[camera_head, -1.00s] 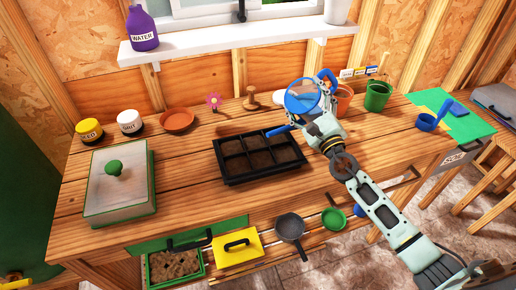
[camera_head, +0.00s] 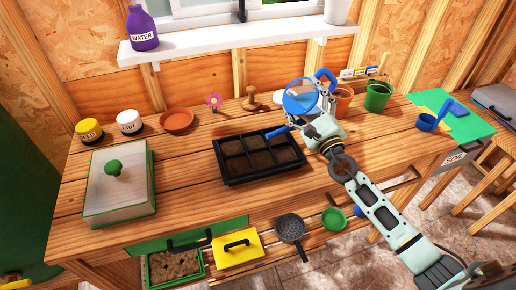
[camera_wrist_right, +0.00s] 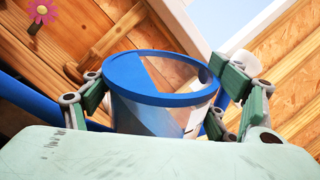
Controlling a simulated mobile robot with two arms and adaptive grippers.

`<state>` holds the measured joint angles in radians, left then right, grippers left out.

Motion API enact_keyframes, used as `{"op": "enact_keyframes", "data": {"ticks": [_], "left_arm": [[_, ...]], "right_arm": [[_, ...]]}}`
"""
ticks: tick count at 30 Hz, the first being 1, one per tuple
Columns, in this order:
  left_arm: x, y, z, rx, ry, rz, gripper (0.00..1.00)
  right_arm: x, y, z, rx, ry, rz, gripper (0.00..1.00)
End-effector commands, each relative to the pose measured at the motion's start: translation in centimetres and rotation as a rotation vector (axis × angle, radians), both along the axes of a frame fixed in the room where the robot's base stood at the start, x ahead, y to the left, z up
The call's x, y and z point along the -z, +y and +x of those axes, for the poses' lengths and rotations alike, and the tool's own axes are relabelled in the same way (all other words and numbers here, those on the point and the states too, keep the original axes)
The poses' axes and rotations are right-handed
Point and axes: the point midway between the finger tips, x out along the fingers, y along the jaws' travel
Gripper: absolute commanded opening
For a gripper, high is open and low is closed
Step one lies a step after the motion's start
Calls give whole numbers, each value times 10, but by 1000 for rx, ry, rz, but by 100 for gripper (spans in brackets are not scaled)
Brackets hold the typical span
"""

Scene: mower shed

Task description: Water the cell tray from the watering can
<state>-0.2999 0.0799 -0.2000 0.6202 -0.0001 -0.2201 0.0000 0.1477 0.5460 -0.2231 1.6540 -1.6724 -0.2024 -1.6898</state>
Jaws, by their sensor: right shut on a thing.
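The black cell tray (camera_head: 232,180) lies on the wooden bench, its several cells filled with dark soil. The blue-rimmed watering can (camera_head: 300,98) is held by my right gripper (camera_head: 313,112) above the bench, just beyond the tray's right back corner. Its blue spout (camera_head: 278,131) points left and down over the tray's back edge. No water is visible coming from it. In the right wrist view, the can (camera_wrist_right: 150,115) stands between the two fingers, with its blue rim toward the camera. My left gripper is not in view.
Terracotta and green pots (camera_head: 378,95) stand right of the can. A clear lidded box (camera_head: 118,190) stands at the left. Seed and grit jars (camera_head: 129,122) and an orange saucer (camera_head: 177,121) line the back. A blue scoop (camera_head: 428,122) lies at the right.

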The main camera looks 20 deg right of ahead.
Motion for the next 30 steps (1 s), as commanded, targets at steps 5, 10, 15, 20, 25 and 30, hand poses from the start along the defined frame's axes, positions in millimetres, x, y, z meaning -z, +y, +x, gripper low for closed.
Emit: {"op": "enact_keyframes", "data": {"ticks": [5,10,15,20,25,30], "left_arm": [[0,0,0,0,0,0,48],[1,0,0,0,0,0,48],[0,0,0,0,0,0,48],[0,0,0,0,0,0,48],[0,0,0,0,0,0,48],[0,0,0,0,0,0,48]], "right_arm": [[-4,1,0,2,-10,-11,25],[-5,2,-1,2,-13,-21,25],[-6,3,-1,2,-17,-30,25],[-7,3,-1,2,-18,-36,25],[-7,3,-1,2,-19,-39,25],[-8,4,-1,2,-20,-43,25]]}}
